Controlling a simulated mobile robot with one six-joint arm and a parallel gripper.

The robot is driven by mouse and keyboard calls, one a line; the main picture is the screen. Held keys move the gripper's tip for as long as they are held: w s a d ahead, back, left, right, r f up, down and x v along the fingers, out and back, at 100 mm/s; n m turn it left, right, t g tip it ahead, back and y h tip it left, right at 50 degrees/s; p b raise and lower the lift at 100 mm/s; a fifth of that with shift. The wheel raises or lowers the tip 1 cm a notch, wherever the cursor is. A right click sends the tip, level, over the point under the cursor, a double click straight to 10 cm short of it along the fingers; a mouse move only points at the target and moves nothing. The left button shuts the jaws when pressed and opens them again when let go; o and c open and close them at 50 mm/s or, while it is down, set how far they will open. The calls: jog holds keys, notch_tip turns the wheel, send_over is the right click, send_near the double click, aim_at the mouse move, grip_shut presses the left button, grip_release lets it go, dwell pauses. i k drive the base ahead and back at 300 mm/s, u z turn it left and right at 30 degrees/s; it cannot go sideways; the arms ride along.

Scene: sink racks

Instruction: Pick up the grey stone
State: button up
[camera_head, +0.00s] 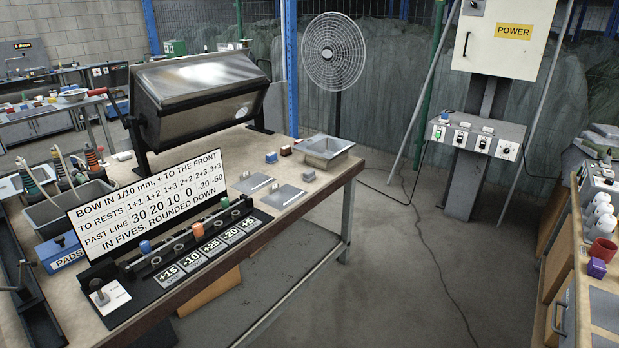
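I cannot pick out a grey stone with certainty in the head view. Small blocks lie on the bench (330,188): a blue block (271,157), a dark brown block (286,150) and a beige piece (308,175). Two flat grey plates (282,196) with pale strips lie in front of them. A black rack (165,280) at the bench's front holds a blue piece (145,247), an orange piece (197,230) and a green piece (224,202) above cards of signed numbers. My gripper is not in view.
A large sign (145,200) about bow stands behind the rack. A grey tray (325,150) sits at the bench's far right corner. A hooded metal box (200,90) stands behind. A POWER cabinet (490,55) and another bench (570,230) are right; open floor (420,290) lies between.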

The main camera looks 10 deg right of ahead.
aim_at(308, 175)
jog(key=z, duration=0.8)
jog(key=i, duration=2.05)
jog(key=u, duration=0.2)
